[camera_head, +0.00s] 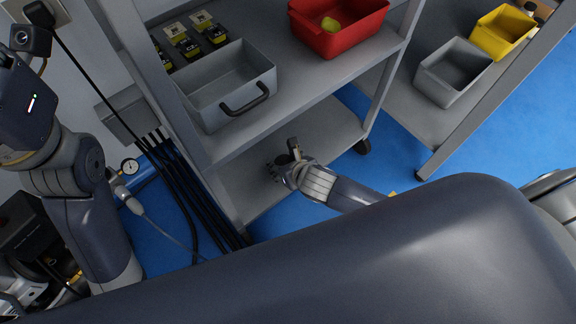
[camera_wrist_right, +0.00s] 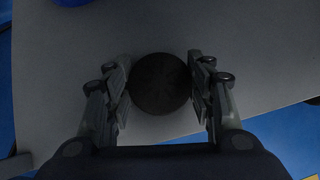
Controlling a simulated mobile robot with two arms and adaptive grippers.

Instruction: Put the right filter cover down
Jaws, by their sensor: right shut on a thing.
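The right filter cover (camera_wrist_right: 160,83) is a dark round disc in the right wrist view. My right gripper (camera_wrist_right: 160,86) is shut on it, with one finger on each side of the rim. In the head view my right gripper (camera_head: 274,170) is over the lower shelf (camera_head: 322,128) of the grey cart.
The upper shelf (camera_head: 305,72) holds a grey bin (camera_head: 222,88) and a red bin (camera_head: 340,40) with a yellow-green item. A second shelf unit at right holds a grey bin (camera_head: 453,72) and a yellow bin (camera_head: 503,32). Cables and a gauge (camera_head: 129,166) are left of the cart.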

